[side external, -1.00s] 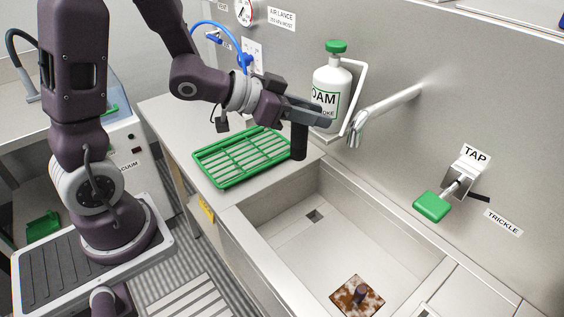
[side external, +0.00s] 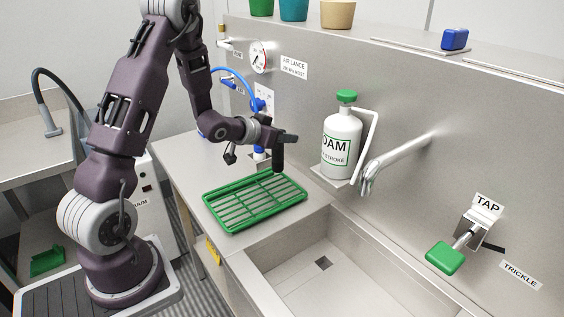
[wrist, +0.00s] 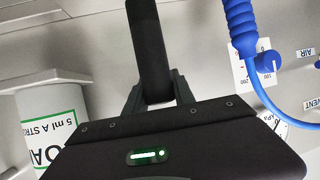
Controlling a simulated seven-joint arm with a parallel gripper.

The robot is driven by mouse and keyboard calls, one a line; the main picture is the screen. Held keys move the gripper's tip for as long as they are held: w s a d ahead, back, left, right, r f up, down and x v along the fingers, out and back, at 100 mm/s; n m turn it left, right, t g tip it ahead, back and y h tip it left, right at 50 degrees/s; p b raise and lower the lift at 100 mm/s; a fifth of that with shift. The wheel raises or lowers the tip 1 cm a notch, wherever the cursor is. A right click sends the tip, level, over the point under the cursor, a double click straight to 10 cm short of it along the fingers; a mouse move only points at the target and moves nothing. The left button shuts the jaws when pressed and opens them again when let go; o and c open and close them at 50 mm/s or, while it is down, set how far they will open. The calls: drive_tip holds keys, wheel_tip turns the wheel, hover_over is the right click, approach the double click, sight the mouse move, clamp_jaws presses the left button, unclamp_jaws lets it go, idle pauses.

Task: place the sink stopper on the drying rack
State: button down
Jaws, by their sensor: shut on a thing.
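My gripper (side external: 288,137) is shut on a dark cylinder (side external: 278,156), which I take to be the sink stopper. It hangs upright below the fingers in the side view. In the wrist view the black cylinder (wrist: 148,45) stands between the two fingers. The green drying rack (side external: 235,209) lies flat on the steel counter left of the sink. In the side picture the cylinder's lower end appears by the rack's far edge; its exact height above the counter is hard to tell. The rack does not show in the wrist view.
A white foam bottle (side external: 341,145) stands in a wall bracket right of my gripper, with a pale pipe (side external: 400,155) beside it. A blue hose (wrist: 245,40) hangs close by. The sink (side external: 345,285) is in front; the counter's left part is clear.

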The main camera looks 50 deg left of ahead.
wheel_tip(320, 180, down, 5)
drive_tip(key=shift+r, duration=0.15)
drive_tip(key=c, duration=1.1)
unclamp_jaws()
drive_tip(key=shift+o, duration=0.2)
